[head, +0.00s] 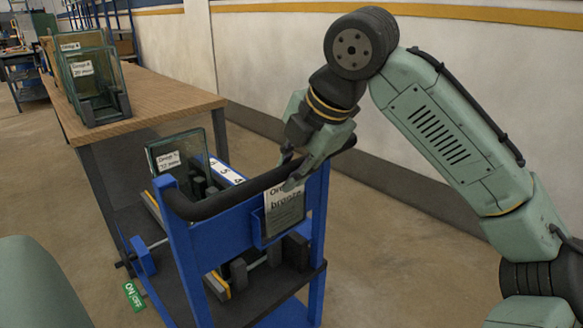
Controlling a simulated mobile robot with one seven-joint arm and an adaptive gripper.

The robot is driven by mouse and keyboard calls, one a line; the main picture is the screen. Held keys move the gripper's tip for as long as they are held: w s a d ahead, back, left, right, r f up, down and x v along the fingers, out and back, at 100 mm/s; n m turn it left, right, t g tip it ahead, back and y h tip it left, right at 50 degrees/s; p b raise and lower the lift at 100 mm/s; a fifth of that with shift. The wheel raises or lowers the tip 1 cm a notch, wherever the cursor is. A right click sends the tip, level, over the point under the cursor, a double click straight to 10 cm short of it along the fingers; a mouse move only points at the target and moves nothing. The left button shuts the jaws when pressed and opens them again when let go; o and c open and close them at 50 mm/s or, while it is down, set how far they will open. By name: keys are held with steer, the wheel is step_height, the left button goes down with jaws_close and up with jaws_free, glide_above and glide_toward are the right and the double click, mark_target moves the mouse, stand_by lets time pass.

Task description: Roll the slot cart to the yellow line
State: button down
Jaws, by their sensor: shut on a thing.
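The slot cart (178,248) has a blue frame and a black padded handle bar (215,203) along its near top. It stands on the floor beside the wooden table. A glass pane (188,143) with a white label stands in its upper slots, near a numbered white strip (226,172). A paper card (285,208) sits in a blue holder on the near side. My gripper (291,170) is shut on the handle near its right end; the card and handle partly hide the fingertips. I see no yellow line on the floor in this view.
A wooden table (160,97) with labelled glass panes (92,80) in a rack stands just beyond the cart. A green ON/OFF tag (133,296) shows low beside the cart. The wall with a yellow stripe (480,14) runs along the right. Open floor (390,225) lies between cart and wall.

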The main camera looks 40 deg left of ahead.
steer(key=shift+d, duration=0.1)
steer(key=s+d+p, duration=0.1)
steer(key=d, duration=1.3)
stand_by(1.6)
steer(key=shift+p, duration=0.3)
stand_by(0.4)
steer(key=d, duration=0.3)
steer(key=d+p, duration=0.1)
steer(key=d, duration=0.1)
steer(key=shift+s+d, duration=0.25)
steer(key=shift+d, duration=0.1)
stand_by(0.4)
steer(key=shift+a, duration=0.1)
steer(key=c, duration=1.2)
jaws_free()
